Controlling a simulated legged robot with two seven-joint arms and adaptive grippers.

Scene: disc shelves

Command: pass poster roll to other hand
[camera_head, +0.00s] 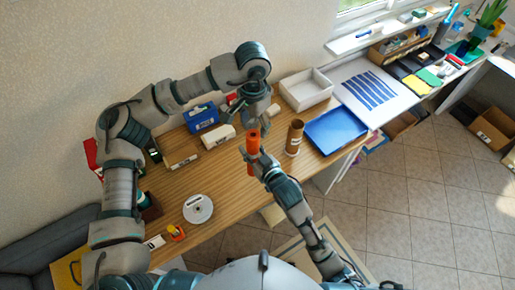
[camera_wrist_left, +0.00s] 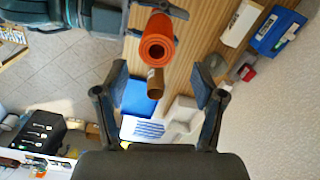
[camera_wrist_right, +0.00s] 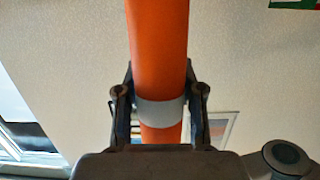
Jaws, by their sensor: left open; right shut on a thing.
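The orange poster roll (camera_head: 253,140) stands upright above the table in the head view. My right gripper (camera_wrist_right: 160,110) is shut on it, around a pale band on the roll. In the left wrist view the roll (camera_wrist_left: 158,40) shows its open, spiral end. My left gripper (camera_wrist_left: 158,85) is open, with its fingers apart and nothing between them; the roll's end lies beyond the fingertips. In the head view my left gripper (camera_head: 250,108) is just above the roll's upper end; I cannot tell from there whether they touch.
A brown cardboard tube (camera_head: 294,138) stands on the wooden table (camera_head: 225,170) right of the roll. A blue tray (camera_head: 336,130) and a white bin (camera_head: 306,90) are farther right. A blue box (camera_head: 201,118) and a disc spindle (camera_head: 198,209) are to the left.

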